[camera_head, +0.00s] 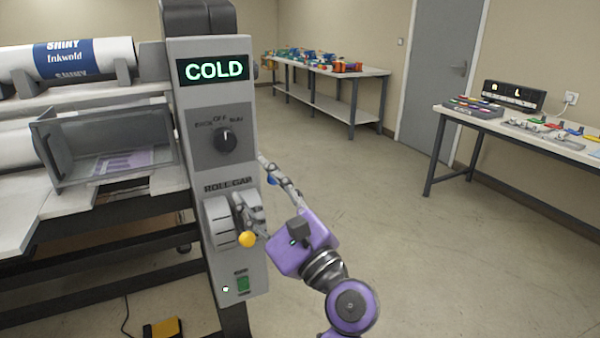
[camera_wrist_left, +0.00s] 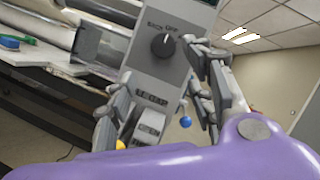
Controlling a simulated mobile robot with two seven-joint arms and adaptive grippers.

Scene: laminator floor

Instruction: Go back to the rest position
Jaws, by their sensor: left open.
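My left gripper (camera_head: 252,184) is open at the right side of the laminator's grey control panel (camera_head: 187,75). Its two fingers are spread and I see nothing between them. In the left wrist view the gripper (camera_wrist_left: 158,65) has one finger on either side of the panel. I cannot tell whether a finger touches it. The panel has a COLD display (camera_head: 213,69), a dark rotary knob (camera_head: 225,139) and a roll gap control (camera_head: 219,221). A yellow ball (camera_head: 247,239) and a blue ball (camera_head: 271,180) show near the fingers. My right gripper is not in view.
The laminator's rollers and a clear-sided tray (camera_head: 60,183) fill the left. A yellow pedal (camera_head: 162,328) lies on the floor. A table with colourful items (camera_head: 345,76) stands at the back, another table (camera_head: 450,117) at right. The floor between is clear.

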